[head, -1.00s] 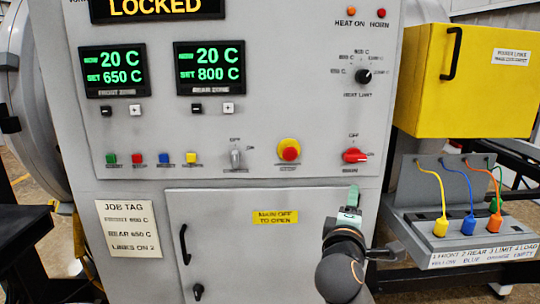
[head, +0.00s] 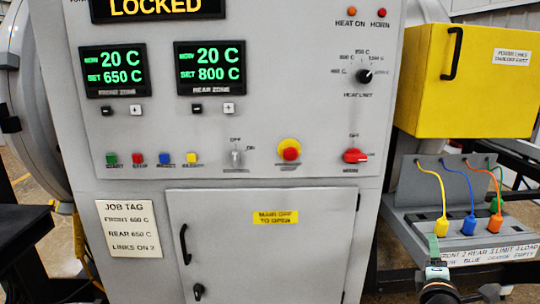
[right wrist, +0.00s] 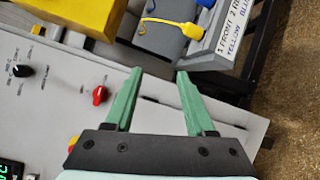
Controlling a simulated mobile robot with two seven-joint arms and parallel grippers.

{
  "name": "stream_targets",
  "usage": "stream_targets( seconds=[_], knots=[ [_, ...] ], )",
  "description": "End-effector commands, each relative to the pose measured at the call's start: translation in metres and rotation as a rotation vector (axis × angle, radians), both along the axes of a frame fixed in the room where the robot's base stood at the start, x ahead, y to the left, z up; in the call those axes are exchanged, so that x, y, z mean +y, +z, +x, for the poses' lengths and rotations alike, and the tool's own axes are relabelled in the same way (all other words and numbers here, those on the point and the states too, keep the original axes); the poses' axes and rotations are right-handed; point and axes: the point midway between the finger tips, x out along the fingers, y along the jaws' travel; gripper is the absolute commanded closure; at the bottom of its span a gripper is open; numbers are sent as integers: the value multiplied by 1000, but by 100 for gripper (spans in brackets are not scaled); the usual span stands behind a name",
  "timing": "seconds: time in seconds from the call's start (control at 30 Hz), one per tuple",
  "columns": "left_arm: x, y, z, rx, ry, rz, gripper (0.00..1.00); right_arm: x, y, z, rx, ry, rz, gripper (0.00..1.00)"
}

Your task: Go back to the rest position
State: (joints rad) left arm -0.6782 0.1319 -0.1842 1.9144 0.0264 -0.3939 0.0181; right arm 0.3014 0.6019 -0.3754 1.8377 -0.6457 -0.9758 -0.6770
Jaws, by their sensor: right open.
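My right gripper (head: 434,250) is low at the right in the head view, in front of the plug shelf and apart from the cabinet. In the right wrist view its green fingers (right wrist: 154,75) are spread with nothing between them. The furnace control cabinet (head: 265,160) fills the middle of the head view. Its red main knob (head: 355,156) is left of and above my right gripper. It also shows in the right wrist view (right wrist: 100,95). My left gripper is not in view.
A yellow box (head: 470,85) stands at the right above a grey shelf (head: 405,215) with yellow, blue, orange and green plugs. The lower cabinet door (head: 260,245) is closed. A dark table edge (head: 22,230) is at the left.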

Motion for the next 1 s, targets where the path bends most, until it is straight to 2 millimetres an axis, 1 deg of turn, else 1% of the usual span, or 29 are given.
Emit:
stream_targets(
  seconds=[0.03,0.07,0.1,0.13,0.17,0.2,0.27,0.3,0.37,0.4,0.47,0.5,0.57,0.6,0.67,0.7,0.83,0.87,0.9,1.0],
  knots=[
    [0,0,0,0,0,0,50,5,-34,-9,45,31,65,45],
    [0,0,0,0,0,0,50,9,-52,-15,68,50,111,45],
    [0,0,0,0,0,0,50,13,-78,-24,100,73,179,45],
    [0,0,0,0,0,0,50,17,-98,-33,126,88,233,45],
    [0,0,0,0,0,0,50,22,-117,-43,151,103,291,45],
    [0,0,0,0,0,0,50,27,-143,-57,185,117,372,45],
    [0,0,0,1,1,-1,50,36,-179,-81,234,131,497,45],
    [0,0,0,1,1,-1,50,42,-201,-99,265,135,581,45],
    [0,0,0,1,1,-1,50,50,-230,-127,308,130,708,45],
    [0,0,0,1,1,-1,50,55,-247,-146,333,121,789,45],
    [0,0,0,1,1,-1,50,62,-268,-173,365,101,901,45],
    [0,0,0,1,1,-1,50,66,-280,-190,383,86,971,45],
    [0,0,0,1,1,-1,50,71,-294,-213,405,57,1067,45],
    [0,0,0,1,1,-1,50,74,-302,-228,416,38,1126,45],
    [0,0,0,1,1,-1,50,78,-312,-250,433,6,1209,45],
    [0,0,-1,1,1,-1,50,81,-318,-264,441,-16,1262,45],
    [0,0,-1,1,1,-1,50,87,-333,-307,463,-99,1421,45],
    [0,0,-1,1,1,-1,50,97,-331,-302,440,-102,1449,45],
    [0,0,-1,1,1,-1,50,107,-332,-300,424,-112,1480,45],
    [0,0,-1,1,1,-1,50,127,-333,-301,391,-141,1555,45]
  ],
)
